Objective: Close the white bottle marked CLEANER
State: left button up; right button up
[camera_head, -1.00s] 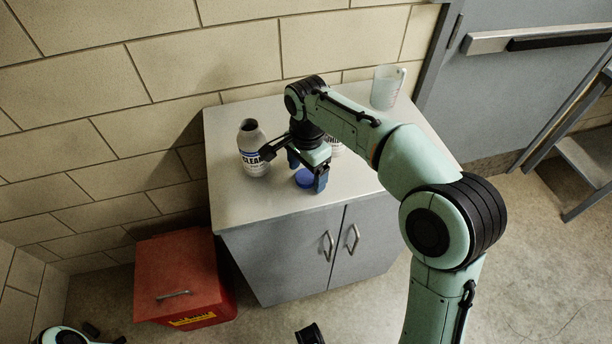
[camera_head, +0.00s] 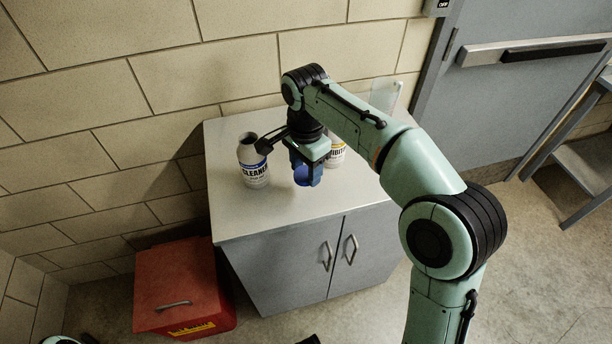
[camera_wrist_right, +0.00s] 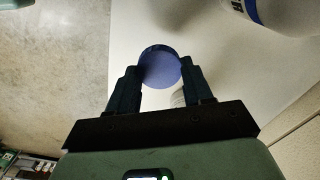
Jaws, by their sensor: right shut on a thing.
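The white bottle marked CLEANER (camera_head: 253,163) stands upright on the cabinet top, its dark mouth uncovered. My right gripper (camera_head: 308,172) is to the right of it and apart from it. This gripper is shut on a blue cap (camera_head: 302,174), held above the cabinet top. The wrist view shows the cap (camera_wrist_right: 160,70) between the two fingertips, and part of a white bottle with a blue band (camera_wrist_right: 275,12) at the top right. My left gripper cannot be made out; only small bits of my body show at the bottom edge of the head view.
A second white bottle with a yellow-banded label (camera_head: 337,155) stands right behind my right gripper, partly hidden. A clear jug (camera_head: 385,95) is at the back right, partly behind my arm. The cabinet top (camera_head: 235,215) is bare in front. A red box (camera_head: 175,285) sits on the floor left.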

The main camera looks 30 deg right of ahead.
aim_at(306, 173)
notch_tip(306, 173, up, 15)
jog(key=p, duration=0.4)
jog(key=shift+f+p, duration=0.15)
jog(key=shift+p, duration=0.2)
